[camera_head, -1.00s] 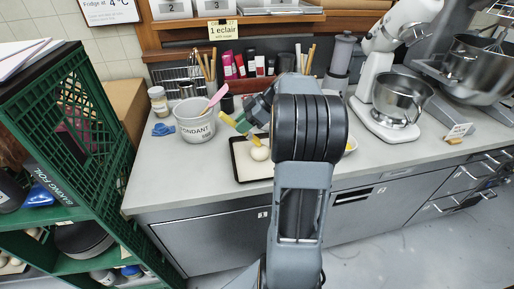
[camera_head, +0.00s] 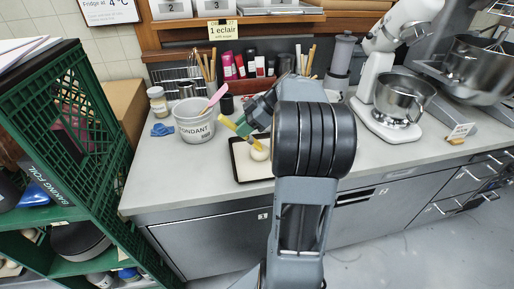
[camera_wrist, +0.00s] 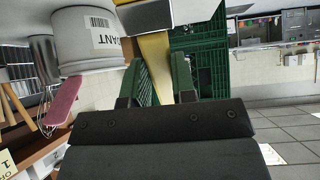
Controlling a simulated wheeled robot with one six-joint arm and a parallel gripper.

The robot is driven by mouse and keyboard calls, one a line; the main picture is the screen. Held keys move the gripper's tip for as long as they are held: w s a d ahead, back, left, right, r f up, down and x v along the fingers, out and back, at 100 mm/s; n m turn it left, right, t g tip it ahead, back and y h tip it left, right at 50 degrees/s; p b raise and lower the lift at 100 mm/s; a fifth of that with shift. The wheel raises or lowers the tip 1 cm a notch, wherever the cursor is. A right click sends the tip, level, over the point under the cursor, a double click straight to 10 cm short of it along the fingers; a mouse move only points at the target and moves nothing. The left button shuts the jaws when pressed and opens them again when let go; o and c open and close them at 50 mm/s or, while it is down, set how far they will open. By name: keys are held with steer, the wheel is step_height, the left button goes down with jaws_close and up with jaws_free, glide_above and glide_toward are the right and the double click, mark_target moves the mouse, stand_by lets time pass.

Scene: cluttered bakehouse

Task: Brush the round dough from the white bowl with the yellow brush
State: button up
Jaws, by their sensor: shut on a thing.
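The yellow brush (camera_head: 228,122) is held slanted in my gripper (camera_head: 243,127), which is shut on it. The brush's lower end is at the pale round dough (camera_head: 260,154); I cannot tell if they touch. The dough sits on a dark-rimmed tray (camera_head: 238,172) on the counter. In the wrist view the yellow handle (camera_wrist: 154,68) stands between the two green fingers of my gripper (camera_wrist: 160,80). The dough does not show there. My arm hides the area right of the tray, and no white bowl is clearly visible now.
A white fondant tub (camera_head: 194,128) with a pink spatula (camera_head: 217,95) stands left of the tray. A blue item (camera_head: 162,130) and a jar (camera_head: 158,101) are further left. A white mixer (camera_head: 382,115) stands right. A green crate (camera_head: 75,125) is beside the counter.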

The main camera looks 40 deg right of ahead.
steer(key=shift+r+p, duration=1.2)
steer(key=shift+r, duration=1.75)
steer(key=shift+f, duration=0.2)
steer(key=shift+w+d+f+b, duration=0.15)
steer(key=shift+f+b, duration=0.55)
steer(key=shift+f, duration=0.05)
steer(key=shift+w+d+f+b, duration=0.1)
steer(key=shift+f+b, duration=0.6)
steer(key=shift+b, duration=0.05)
steer(key=shift+w+d+f+b, duration=0.15)
steer(key=shift+f+b, duration=0.55)
steer(key=shift+f, duration=0.05)
steer(key=shift+f+b, duration=0.7)
steer(key=shift+b, duration=0.25)
steer(key=shift+w, duration=0.1)
